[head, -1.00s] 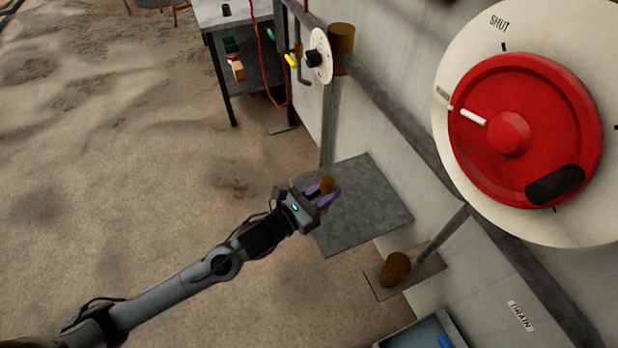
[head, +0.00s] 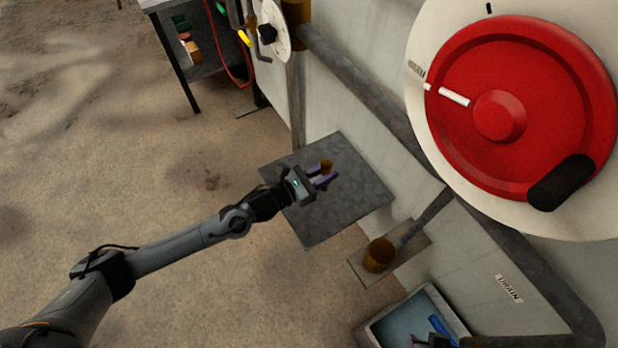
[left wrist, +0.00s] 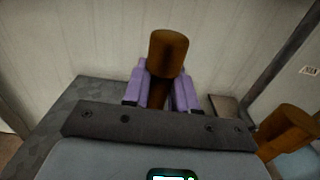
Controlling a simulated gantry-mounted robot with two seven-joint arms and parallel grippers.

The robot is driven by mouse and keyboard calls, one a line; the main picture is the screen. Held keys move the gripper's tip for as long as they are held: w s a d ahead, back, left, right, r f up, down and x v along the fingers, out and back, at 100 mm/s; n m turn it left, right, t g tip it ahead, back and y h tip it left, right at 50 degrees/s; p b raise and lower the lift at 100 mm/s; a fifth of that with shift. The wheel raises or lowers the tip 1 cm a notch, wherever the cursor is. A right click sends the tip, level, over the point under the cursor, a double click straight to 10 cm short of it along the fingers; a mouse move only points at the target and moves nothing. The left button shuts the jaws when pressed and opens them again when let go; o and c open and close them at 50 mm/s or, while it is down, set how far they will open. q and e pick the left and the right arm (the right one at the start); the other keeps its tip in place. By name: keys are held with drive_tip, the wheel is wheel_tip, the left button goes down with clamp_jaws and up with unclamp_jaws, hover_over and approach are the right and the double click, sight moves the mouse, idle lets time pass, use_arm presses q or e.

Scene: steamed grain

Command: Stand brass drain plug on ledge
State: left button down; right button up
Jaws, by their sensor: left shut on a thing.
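The brass drain plug (head: 326,165) is held upright in my left gripper (head: 323,180), whose purple fingers are shut on its narrower lower part. In the left wrist view the plug's wide brown-gold head (left wrist: 168,50) stands above the fingers (left wrist: 160,90). The plug is over the grey ledge (head: 345,205), near its middle. I cannot tell whether its foot touches the ledge; the fingers and palm hide it. A purple tip of what looks like my right gripper (head: 416,341) barely shows at the bottom edge; its jaws are not readable.
A brass pipe end (head: 379,254) sits lower right of the ledge, near the DRAIN label (head: 509,288). A tray with a blue item (head: 440,325) is below it. The pale wall borders the ledge. A large red wheel (head: 520,110) fills the upper right.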

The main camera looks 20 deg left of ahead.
use_arm(q)
drive_tip(key=shift+w+a+f+b, duration=0.3)
drive_tip(key=shift+a+f, duration=0.55)
drive_tip(key=shift+f, duration=0.35)
drive_tip(key=shift+w+a+f+b, duration=0.25)
drive_tip(key=shift+a+f+b, duration=0.2)
drive_tip(key=shift+a+f, duration=0.6)
drive_tip(key=shift+w+a+f+b, duration=0.3)
drive_tip(key=shift+a+f, duration=0.4)
drive_tip(key=shift+f, duration=0.6)
drive_tip(key=shift+f, duration=0.15)
drive_tip(key=c, duration=0.9)
unclamp_jaws()
